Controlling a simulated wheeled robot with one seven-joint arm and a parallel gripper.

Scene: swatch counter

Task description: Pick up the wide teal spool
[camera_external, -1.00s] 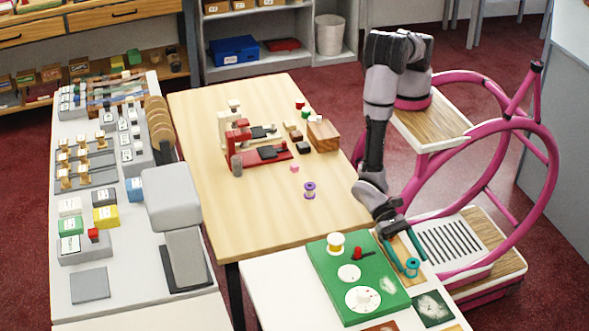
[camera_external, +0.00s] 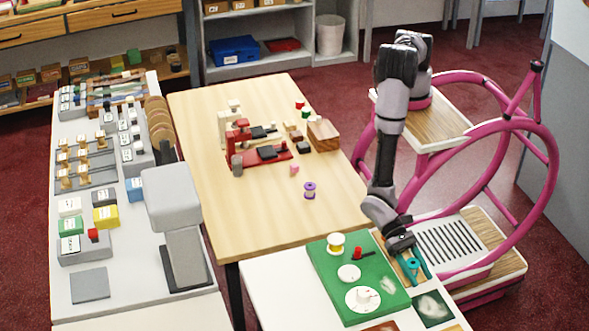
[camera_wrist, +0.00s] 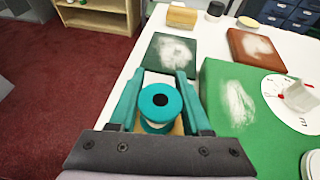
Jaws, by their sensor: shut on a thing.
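The wide teal spool (camera_wrist: 160,101) has a dark centre hole and a pale winding below its teal top rim. In the wrist view it sits between the two teal fingers of my gripper (camera_wrist: 166,80), which is shut on it. In the external view my gripper (camera_external: 415,266) is at the right edge of the white counter, with the spool (camera_external: 411,267) partly hidden by the fingers. I cannot tell whether the spool still touches the surface under it.
A green board (camera_external: 335,284) with a yellow-and-white spool (camera_external: 336,243), a red piece (camera_external: 357,253) and white discs lies to the left. A dark green swatch (camera_wrist: 172,56) and a brown swatch (camera_wrist: 255,50) lie beyond. A purple spool (camera_external: 309,190) stands on the wooden table.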

